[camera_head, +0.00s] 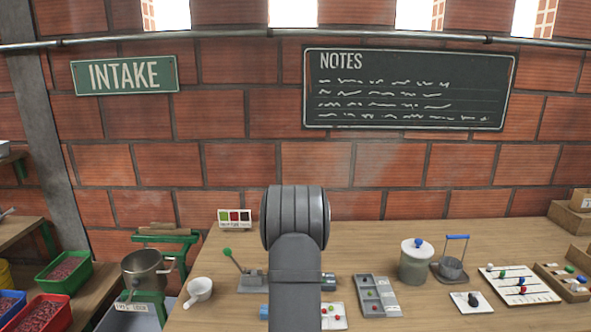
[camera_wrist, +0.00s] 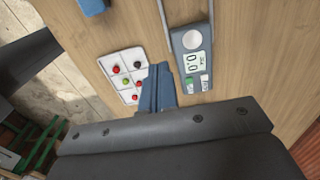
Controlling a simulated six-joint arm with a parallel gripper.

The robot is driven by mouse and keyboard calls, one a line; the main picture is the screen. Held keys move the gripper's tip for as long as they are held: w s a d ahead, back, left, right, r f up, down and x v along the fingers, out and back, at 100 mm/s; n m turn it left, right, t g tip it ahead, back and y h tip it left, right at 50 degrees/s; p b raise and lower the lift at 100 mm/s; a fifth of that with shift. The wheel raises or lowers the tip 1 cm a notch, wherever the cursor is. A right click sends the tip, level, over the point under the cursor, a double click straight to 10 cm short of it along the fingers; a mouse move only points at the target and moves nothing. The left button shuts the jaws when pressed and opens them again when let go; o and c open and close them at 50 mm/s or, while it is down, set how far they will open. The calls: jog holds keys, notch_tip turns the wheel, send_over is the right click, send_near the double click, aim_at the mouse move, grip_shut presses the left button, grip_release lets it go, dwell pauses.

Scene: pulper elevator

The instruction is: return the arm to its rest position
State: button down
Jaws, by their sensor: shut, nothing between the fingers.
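My gripper (camera_wrist: 157,70) shows in the wrist view as two blue fingers pressed together with nothing between them. It hangs above the wooden bench, between a white sectioned tray (camera_wrist: 112,62) and a grey device with a round plate and a digital display (camera_wrist: 193,62). I cannot tell whether the fingertips touch anything below. In the head view my grey arm stands upright at the middle front, and my fingers are not clearly seen there.
A metal pot (camera_head: 146,276) stands left. The bench's back middle is clear.

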jog(key=shift+s+d, duration=0.25)
jog(key=shift+s, duration=0.95)
jog(key=shift+s+d, duration=0.25)
jog(key=shift+s, duration=0.95)
